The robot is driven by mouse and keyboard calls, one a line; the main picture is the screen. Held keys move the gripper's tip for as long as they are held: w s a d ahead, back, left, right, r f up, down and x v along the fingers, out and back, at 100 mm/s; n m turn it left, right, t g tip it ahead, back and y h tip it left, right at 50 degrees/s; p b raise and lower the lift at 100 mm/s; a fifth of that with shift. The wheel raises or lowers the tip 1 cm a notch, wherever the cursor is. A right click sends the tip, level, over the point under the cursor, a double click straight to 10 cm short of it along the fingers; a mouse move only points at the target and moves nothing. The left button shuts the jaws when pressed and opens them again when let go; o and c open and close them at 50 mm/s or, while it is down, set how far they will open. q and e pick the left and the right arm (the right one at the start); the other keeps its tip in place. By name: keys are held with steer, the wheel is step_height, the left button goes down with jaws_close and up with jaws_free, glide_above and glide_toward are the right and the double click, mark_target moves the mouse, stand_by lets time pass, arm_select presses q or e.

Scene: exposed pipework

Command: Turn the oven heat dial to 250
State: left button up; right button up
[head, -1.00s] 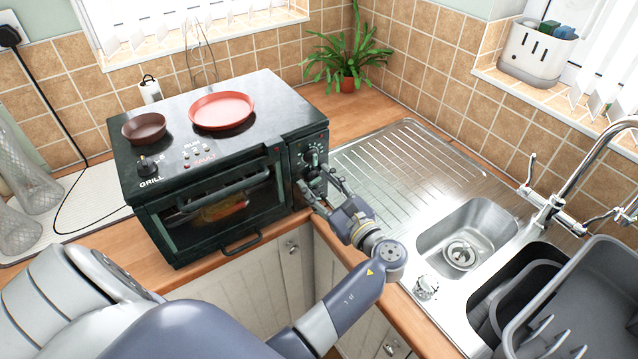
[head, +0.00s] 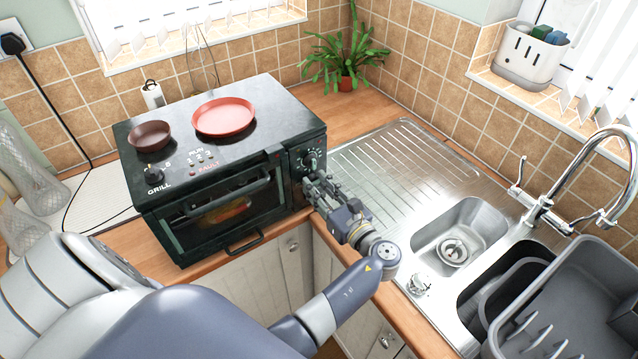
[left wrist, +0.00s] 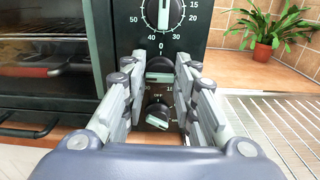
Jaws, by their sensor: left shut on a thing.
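The dark oven (head: 220,180) stands on the wooden counter, with a column of dials on the right side of its front. In the left wrist view, a large upper dial (left wrist: 163,12) has a number ring around it. A middle dial (left wrist: 160,65) lies between my fingertips, and its markings are mostly hidden. A lower dial (left wrist: 158,114) with a pale pointer and an OFF mark above it shows between my fingers. My left gripper (head: 313,183) is shut on the middle dial; it also fills the left wrist view (left wrist: 160,76). I cannot read the held dial's setting.
A red plate (head: 224,117) and a brown bowl (head: 150,136) sit on the oven top. The steel drainer (head: 400,155) and sink (head: 455,235) lie to the right. A potted plant (head: 345,55) stands in the corner behind.

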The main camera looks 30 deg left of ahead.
mark_target(309, 147)
arm_select(q)
steer(key=o, duration=1)
steer(key=shift+w+a, duration=0.1)
steer(key=shift+o, duration=0.2)
step_height(309, 147, up, 10)
